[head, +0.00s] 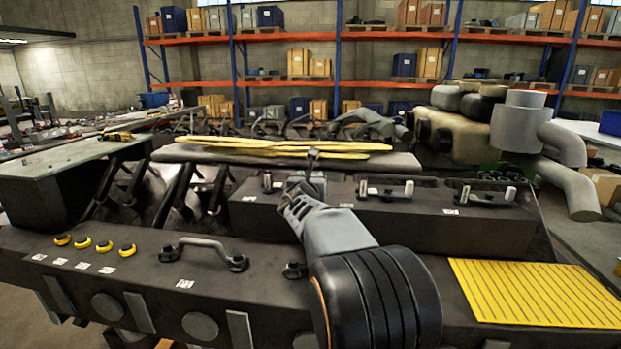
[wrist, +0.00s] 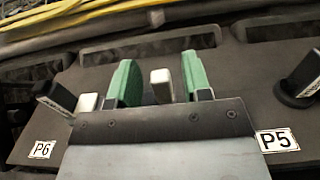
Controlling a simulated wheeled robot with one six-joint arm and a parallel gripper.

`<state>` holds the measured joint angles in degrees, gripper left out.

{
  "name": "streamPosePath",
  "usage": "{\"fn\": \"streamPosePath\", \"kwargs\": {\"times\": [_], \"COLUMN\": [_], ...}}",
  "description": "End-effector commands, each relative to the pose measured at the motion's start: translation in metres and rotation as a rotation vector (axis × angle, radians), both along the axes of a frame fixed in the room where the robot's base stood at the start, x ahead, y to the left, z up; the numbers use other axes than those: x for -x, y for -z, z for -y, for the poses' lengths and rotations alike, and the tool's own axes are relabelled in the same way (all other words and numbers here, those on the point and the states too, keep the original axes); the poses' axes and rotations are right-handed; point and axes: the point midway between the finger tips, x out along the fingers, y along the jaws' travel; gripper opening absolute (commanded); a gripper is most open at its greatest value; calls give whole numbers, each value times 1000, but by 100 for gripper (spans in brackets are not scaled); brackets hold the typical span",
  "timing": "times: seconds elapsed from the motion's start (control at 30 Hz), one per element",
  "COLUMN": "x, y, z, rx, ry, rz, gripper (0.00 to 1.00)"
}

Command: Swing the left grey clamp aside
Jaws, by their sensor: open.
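The left clamp (head: 267,183) is on the dark upper block, partly hidden behind my gripper (head: 300,190) in the head view. A pale upright post of it (wrist: 160,85) stands between the fingers in the wrist view. A second pale post (wrist: 88,102) is just outside the left finger, next to a black end piece (wrist: 55,95). My gripper (wrist: 160,80) is open, with its two green-padded fingers on either side of the middle post. A gap shows on both sides, and I cannot tell whether either pad touches. My gripper's plate hides the clamp's lower parts.
Labels P6 (wrist: 40,150) and P5 (wrist: 277,140) flank my gripper. Two similar clamps, the middle (head: 385,193) and right one (head: 485,197), stand further right on the block. Yellow strips (head: 290,148) lie behind. A grey bar handle (head: 203,243) is on the front ledge.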

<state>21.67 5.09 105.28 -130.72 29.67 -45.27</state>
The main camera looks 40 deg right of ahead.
Motion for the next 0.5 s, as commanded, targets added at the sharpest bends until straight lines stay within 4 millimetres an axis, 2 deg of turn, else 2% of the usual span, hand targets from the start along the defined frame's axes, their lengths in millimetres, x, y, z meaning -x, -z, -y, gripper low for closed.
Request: {"fn": "streamPosePath", "kwargs": {"times": [0.37,0.5], "x": [-3,-2], "y": [0,0], "z": [3,2], "rx": [0,0], "ry": [0,0], "rz": [0,0], "gripper": [45,31]}}
